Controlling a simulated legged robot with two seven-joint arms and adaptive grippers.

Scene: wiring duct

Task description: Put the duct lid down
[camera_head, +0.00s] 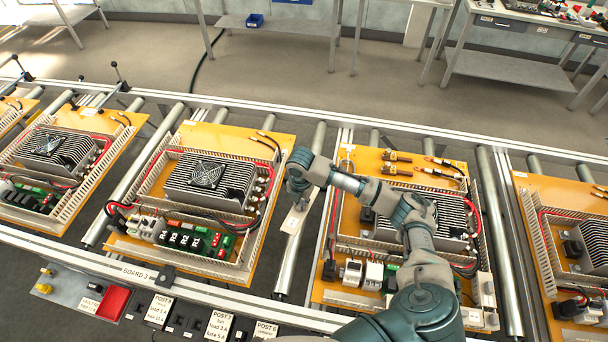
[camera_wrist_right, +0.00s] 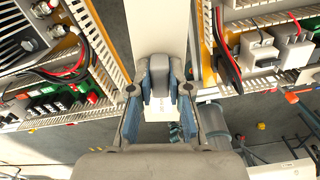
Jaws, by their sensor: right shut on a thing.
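The duct lid (camera_head: 294,218) is a pale, narrow strip hanging below my right gripper (camera_head: 299,185) in the head view, over the gap between two orange boards. In the right wrist view the lid (camera_wrist_right: 158,25) runs up the middle as a plain white strip. There my right gripper (camera_wrist_right: 158,88) is shut, its blue-padded fingers on either side of a grey block on the lid. The fingers hide part of the lid, and its far end is out of the wrist view. I cannot tell its exact height above the rollers. My left gripper is not in view.
An orange board (camera_head: 262,133) with slotted ducts, a finned unit and red wires lies left of the gripper. Another board (camera_head: 321,291) lies right, partly under my arm. Rollers (camera_head: 300,255) show between them.

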